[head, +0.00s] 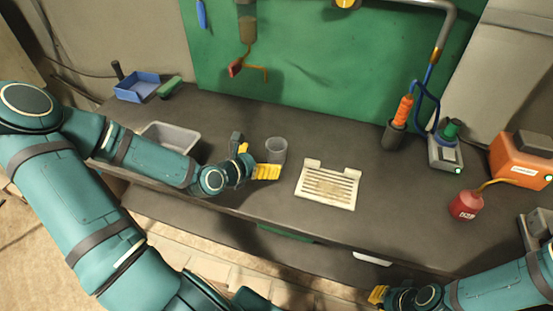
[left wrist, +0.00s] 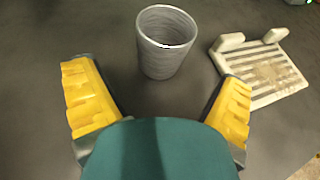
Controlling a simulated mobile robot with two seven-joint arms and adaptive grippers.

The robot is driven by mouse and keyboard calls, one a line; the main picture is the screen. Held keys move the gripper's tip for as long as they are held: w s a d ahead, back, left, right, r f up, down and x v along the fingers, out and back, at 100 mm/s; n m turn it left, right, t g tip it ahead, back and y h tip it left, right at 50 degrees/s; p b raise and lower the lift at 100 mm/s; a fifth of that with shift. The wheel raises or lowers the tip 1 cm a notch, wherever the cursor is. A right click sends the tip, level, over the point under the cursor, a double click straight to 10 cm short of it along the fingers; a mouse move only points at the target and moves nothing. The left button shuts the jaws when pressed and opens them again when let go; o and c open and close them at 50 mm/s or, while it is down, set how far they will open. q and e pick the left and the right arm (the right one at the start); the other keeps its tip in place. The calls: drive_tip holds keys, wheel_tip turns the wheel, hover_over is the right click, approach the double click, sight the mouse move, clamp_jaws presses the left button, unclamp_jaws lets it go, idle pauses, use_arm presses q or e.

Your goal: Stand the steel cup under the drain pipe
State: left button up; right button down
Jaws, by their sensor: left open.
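The steel cup (head: 276,150) stands upright on the dark bench; it is grey and looks empty in the left wrist view (left wrist: 166,48). My left gripper (head: 255,160) is open, its yellow fingers just left of the cup. In the left wrist view its fingers (left wrist: 158,102) are spread wide, with the cup ahead of them, apart from both. A vertical pipe (head: 247,28) with a red-handled valve and a thin brass spout hangs on the green panel behind the cup; it is probably the drain pipe. My right gripper (head: 379,294) is low, off the bench front; its fingers are unclear.
A cream slotted tray (head: 327,186) lies right of the cup, also in the left wrist view (left wrist: 262,68). A grey bin (head: 170,138) and blue tray (head: 137,88) are left. A red oil can (head: 465,206) and orange box (head: 520,160) are right. The bench behind the cup is clear.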

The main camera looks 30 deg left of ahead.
sight(270, 156)
use_arm(q)
drive_tip(key=shift+w+d+f, duration=0.15)
drive_tip(key=shift+w+f, duration=0.1)
drive_tip(key=shift+w, duration=0.4)
drive_tip(key=b+x, duration=0.2)
drive_tip(key=x, duration=0.2)
drive_tip(key=shift+d, duration=0.1)
drive_tip(key=shift+w+f+b, duration=0.15)
drive_tip(key=shift+w+b, duration=0.25)
drive_tip(key=c, duration=1.4)
